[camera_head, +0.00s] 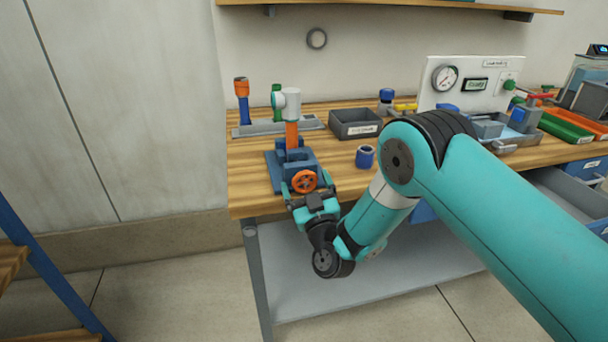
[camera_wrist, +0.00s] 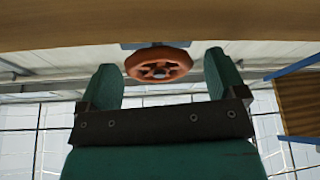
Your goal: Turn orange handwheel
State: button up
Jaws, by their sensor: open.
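The orange handwheel (camera_head: 305,181) is a spoked wheel on the front of a blue clamp-like fixture (camera_head: 291,163) near the bench's front left corner. An orange post with a grey-white fitting (camera_head: 291,108) stands upright in the fixture. My gripper (camera_head: 308,185) is open, with its fingers directed at the wheel from the front. In the wrist view the handwheel (camera_wrist: 158,65) lies between the two teal fingers (camera_wrist: 163,75), toward their tips. A gap shows on each side of the wheel, the right one narrower or similar in size. How deep the fingers reach around the rim is unclear.
On the wooden bench (camera_head: 250,187) stand a dark bin (camera_head: 355,123), a blue cup-like part (camera_head: 365,157) close to my arm, and a grey rack (camera_head: 258,128) with coloured posts. A gauge panel (camera_head: 470,84) is at the back right. An open drawer (camera_head: 568,190) juts out at right.

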jog(key=shift+w+a+r, duration=0.2)
jog(key=shift+w+r, duration=0.1)
jog(key=shift+w, duration=0.25)
jog(key=c, duration=0.9)
